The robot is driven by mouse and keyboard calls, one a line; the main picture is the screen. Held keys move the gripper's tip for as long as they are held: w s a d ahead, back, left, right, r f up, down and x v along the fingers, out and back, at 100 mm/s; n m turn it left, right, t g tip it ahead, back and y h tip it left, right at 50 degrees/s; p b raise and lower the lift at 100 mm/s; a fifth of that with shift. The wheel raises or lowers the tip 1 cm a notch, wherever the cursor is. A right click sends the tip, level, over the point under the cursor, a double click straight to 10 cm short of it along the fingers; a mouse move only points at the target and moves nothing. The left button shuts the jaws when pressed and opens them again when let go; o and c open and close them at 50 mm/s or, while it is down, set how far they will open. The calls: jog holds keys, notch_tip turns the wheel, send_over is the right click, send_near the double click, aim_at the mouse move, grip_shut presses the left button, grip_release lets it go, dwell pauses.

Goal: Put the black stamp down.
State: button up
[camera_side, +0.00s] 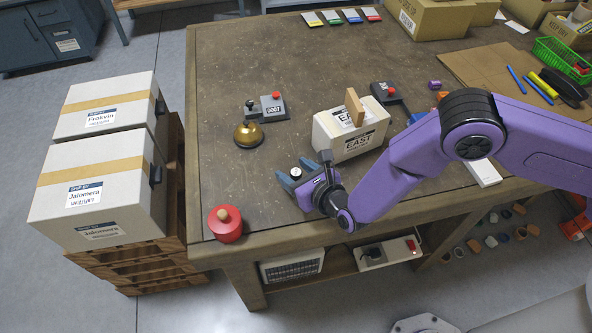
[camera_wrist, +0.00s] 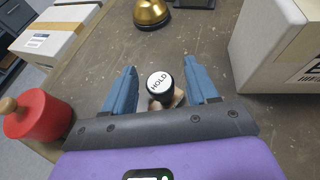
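The black stamp (camera_wrist: 159,86) has a round white top marked HOLD and a tan part below it. In the wrist view it is between the two blue fingers of my gripper (camera_wrist: 160,82), with gaps showing beside its black top. My gripper looks open around it. In the side view my gripper (camera_side: 296,172) is low over the table's near part, and only a small bit of the stamp's top (camera_side: 296,172) shows between the fingers. Its base is hidden, so I cannot tell for certain whether it touches the table.
A red pot-like object with a wooden knob (camera_side: 227,224) stands at the near left table corner. A brass bell (camera_side: 248,135) and a white EAST box (camera_side: 349,133) with a wooden block on top stand beyond my gripper.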

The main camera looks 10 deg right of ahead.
jog(key=shift+r, duration=0.2)
jog(key=v, duration=1.2)
jog(key=shift+d+r, duration=0.1)
jog(key=d+r+m+g+h, duration=0.1)
jog(key=d+r+m+h, duration=0.3)
jog(key=d, duration=0.3)
jog(key=w+d+r+m+g+h, duration=0.1)
jog(key=d+r+m+h, duration=0.1)
jog(key=d+r+m, duration=0.4)
jog(key=d+r+m+g+h, duration=0.1)
jog(key=d+r+m+h, duration=0.3)
jog(key=d, duration=0.5)
jog(key=s+d+r+m+g+y, duration=0.2)
jog(key=s+d+m+g, duration=0.2)
jog(key=s, duration=0.5)
jog(key=s+d+r+m+g+y, duration=0.2)
jog(key=s+d+m+g, duration=0.3)
jog(key=s+d+m, duration=0.3)
jog(key=shift+s+m+y, duration=0.7)
jog(key=shift+s+m, duration=0.3)
jog(key=shift+s, duration=0.25)
